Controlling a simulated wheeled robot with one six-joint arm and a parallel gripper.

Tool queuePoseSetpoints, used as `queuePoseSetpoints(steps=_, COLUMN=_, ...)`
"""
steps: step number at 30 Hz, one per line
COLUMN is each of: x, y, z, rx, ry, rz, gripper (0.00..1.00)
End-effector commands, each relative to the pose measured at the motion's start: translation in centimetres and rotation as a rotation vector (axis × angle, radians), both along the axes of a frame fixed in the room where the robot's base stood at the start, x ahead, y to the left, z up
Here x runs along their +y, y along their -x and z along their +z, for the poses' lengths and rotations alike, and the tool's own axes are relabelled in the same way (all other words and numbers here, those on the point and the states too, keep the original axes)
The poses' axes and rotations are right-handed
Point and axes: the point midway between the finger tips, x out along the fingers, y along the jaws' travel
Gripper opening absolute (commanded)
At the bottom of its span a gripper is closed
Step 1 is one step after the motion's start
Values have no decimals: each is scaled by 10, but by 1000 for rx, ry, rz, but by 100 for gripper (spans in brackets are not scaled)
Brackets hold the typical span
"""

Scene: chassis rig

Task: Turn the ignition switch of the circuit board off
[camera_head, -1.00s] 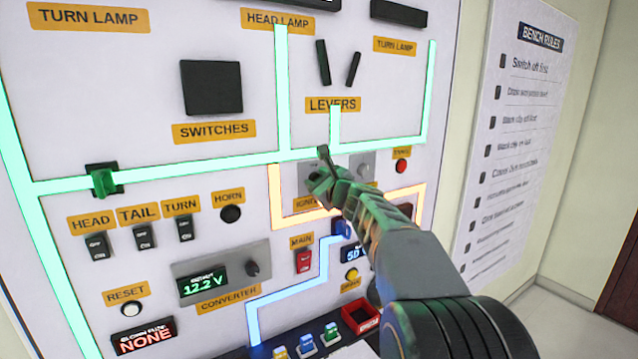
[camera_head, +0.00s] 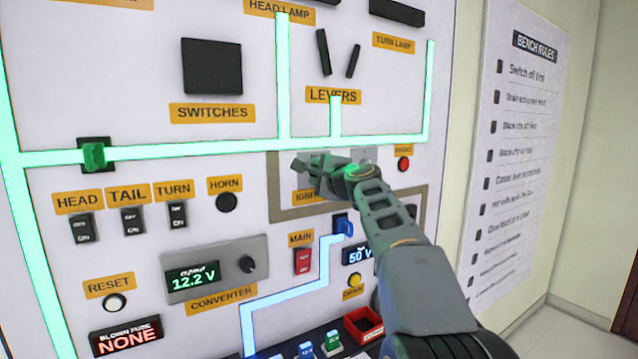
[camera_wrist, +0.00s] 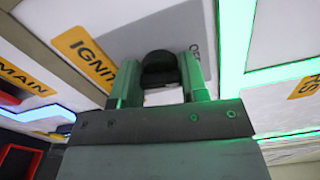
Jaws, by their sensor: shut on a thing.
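The black ignition switch knob (camera_wrist: 160,68) sits on a grey plate in the wrist view, beside the yellow IGNITION label (camera_wrist: 85,55). My gripper (camera_wrist: 160,78) has one finger on each side of the knob and is shut on it. In the head view my gripper (camera_head: 318,172) is at the ignition plate, turned sideways, and hides the knob and part of the label (camera_head: 304,196). The trace (camera_head: 350,206) around the ignition on the circuit board (camera_head: 240,120) is grey and unlit.
Green traces (camera_head: 215,148) and the blue trace (camera_head: 285,292) glow. The red MAIN switch (camera_head: 302,261), blue fuse (camera_head: 343,226) and voltage display (camera_head: 358,255) lie below the gripper. A red button (camera_head: 403,164) is to its right. A bench rules sheet (camera_head: 515,130) hangs further right.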

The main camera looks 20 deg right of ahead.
Motion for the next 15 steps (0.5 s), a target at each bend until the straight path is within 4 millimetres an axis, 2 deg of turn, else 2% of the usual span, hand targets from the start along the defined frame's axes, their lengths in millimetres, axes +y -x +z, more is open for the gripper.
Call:
queuePoseSetpoints(steps=6, x=0, y=0, z=-3, rx=-11, ry=113, rz=1, gripper=17)
queuePoseSetpoints(steps=15, x=0, y=0, z=-2, rx=-19, ry=184, rz=2, gripper=17)
